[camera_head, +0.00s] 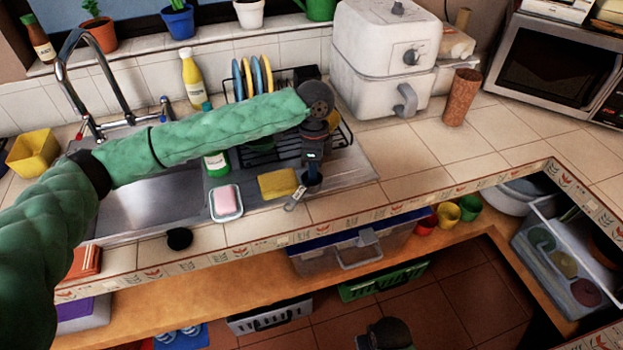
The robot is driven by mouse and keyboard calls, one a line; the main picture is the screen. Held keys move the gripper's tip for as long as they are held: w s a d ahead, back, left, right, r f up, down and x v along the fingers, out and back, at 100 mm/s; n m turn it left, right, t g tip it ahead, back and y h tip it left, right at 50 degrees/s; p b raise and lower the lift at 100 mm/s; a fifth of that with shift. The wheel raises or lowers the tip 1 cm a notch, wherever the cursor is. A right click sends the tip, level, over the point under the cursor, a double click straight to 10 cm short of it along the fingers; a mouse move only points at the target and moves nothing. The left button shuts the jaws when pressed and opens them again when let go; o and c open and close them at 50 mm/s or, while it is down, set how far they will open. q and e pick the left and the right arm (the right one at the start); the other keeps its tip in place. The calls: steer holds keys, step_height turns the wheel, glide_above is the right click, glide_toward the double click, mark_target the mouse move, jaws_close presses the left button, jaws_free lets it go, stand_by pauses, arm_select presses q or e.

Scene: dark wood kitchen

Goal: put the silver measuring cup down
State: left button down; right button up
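My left gripper (311,181) points down over the counter's front edge, right of the yellow sponge.
A yellow sponge (277,183) and a pink soap in a dish (226,202) lie left of the gripper. A dish rack (345,135) with plates stands behind. A white air fryer (385,60) is further right. Bare counter tiles (420,150) lie to the right.

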arm_select(q)
steer(key=shift+r, duration=0.1)
